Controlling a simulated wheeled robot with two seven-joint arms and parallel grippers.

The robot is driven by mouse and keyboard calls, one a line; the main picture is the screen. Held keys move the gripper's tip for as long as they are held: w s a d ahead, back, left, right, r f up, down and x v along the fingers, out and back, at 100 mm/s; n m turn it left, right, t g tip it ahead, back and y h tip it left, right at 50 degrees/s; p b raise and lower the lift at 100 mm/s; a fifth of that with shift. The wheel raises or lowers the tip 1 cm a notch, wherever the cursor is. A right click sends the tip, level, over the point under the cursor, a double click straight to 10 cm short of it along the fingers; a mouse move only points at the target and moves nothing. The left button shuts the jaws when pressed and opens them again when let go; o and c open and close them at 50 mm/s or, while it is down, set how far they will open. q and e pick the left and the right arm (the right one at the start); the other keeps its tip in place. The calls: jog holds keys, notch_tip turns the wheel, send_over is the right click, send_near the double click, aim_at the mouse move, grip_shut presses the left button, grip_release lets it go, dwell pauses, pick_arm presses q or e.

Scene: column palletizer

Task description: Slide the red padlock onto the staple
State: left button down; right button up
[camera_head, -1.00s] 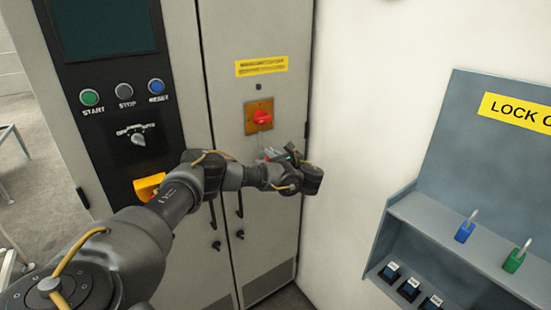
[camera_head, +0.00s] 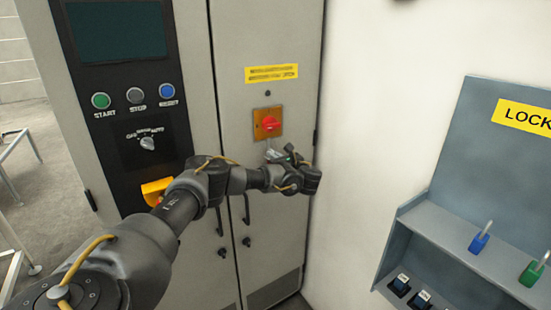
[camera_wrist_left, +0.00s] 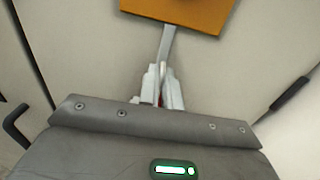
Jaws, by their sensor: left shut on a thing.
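My left gripper (camera_head: 273,156) is just below the orange switch plate (camera_head: 267,124) with its red knob (camera_head: 270,122) on the grey cabinet. In the left wrist view the gripper (camera_wrist_left: 163,92) is shut on the red padlock (camera_wrist_left: 161,100). Only a sliver of red body shows between the fingers, with a pale shackle (camera_wrist_left: 163,69) standing out beyond them. A grey metal strip (camera_wrist_left: 168,42), seemingly the staple, comes down from the plate (camera_wrist_left: 180,14) to the shackle. I cannot tell whether the shackle is around it or only in front. My right gripper is not in view.
A grey lockout board (camera_head: 480,120) on the right wall holds a blue padlock (camera_head: 479,242) and a green padlock (camera_head: 533,272) on its shelf. A control panel (camera_head: 130,100) is at left, with an orange-yellow part (camera_head: 156,190) by my arm. Door handles (camera_head: 246,208) sit below the gripper.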

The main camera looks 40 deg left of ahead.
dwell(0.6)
pick_arm(q)
jog(key=c, duration=1.5)
grip_release()
jog(key=p+v, duration=0.2)
jog(key=v, duration=0.8)
jog(key=shift+s+d, duration=0.15)
jog(key=shift+d, duration=0.2)
